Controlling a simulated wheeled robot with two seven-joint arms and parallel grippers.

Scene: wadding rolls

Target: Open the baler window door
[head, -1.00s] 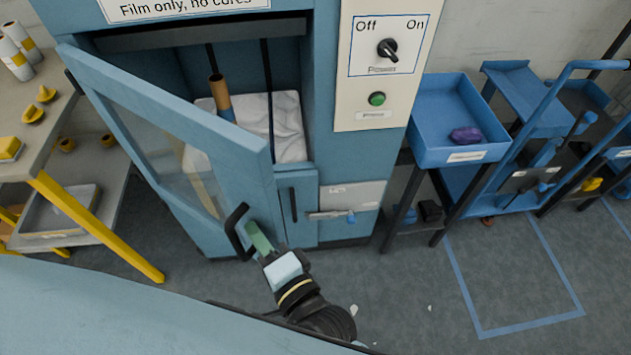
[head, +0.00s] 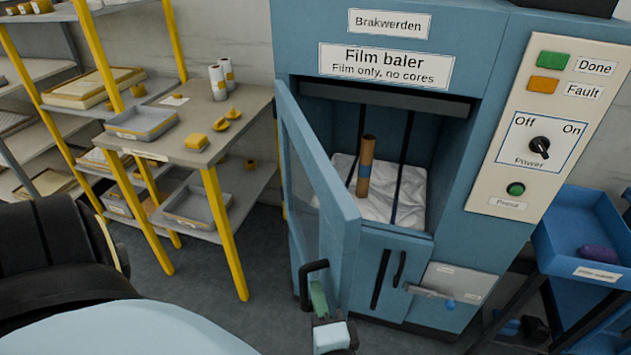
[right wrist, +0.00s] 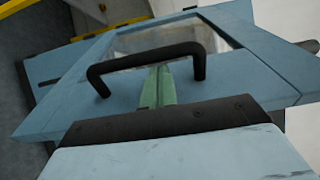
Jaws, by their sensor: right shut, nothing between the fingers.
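The film baler's blue window door (head: 325,170) stands ajar, swung out from the chamber with its free edge toward me. Its black handle (head: 303,288) is low on the outer face; in the right wrist view, the handle (right wrist: 140,53) arches across the door (right wrist: 255,50) and its glass. My right gripper (head: 318,298) is at the handle. In the right wrist view, its green fingers (right wrist: 158,84) are closed together with nothing between them, their tips by the handle bar. Whether they touch the bar or door is unclear. My left gripper is not in view.
Inside the chamber, a brown core (head: 366,165) stands on white wadding (head: 405,195). A silver latch with a blue tip (head: 430,293) sits lower right. A yellow-legged shelf table (head: 190,145) stands left of the door, with floor between. A blue tray (head: 580,235) is at right.

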